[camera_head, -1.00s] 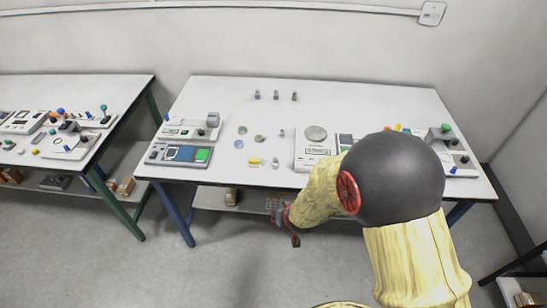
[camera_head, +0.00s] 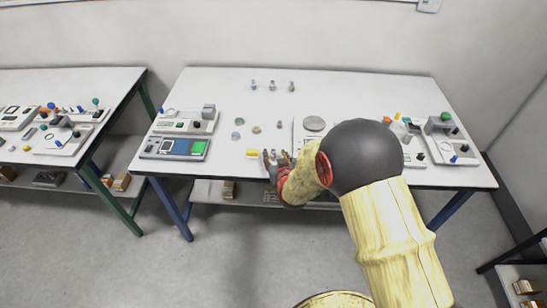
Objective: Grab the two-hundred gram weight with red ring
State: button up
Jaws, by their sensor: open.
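Several small weights stand on the white middle table (camera_head: 215,100). Three stand in a row at the back: a left one (camera_head: 253,84), a middle one (camera_head: 272,85) and a right one (camera_head: 291,86). Another small grey piece (camera_head: 279,124) stands nearer the middle. The rings are too small to make out, so I cannot tell which weight has the red ring. My gripper (camera_head: 276,155) is open at the table's front edge, just right of a yellow block (camera_head: 252,153). Its fingers point toward the table and hide what is directly there.
A balance with a round pan (camera_head: 314,124) stands right of the small pieces, partly hidden by my arm. Devices stand at the table's left (camera_head: 175,148) and right (camera_head: 448,150) ends. Small round items (camera_head: 238,121) lie left of centre.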

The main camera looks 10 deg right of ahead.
aim_at(274, 154)
jog(key=shift+x, duration=1.35)
jog(key=shift+s, duration=0.1)
jog(key=shift+c, duration=1.4)
jog(key=c, duration=0.8)
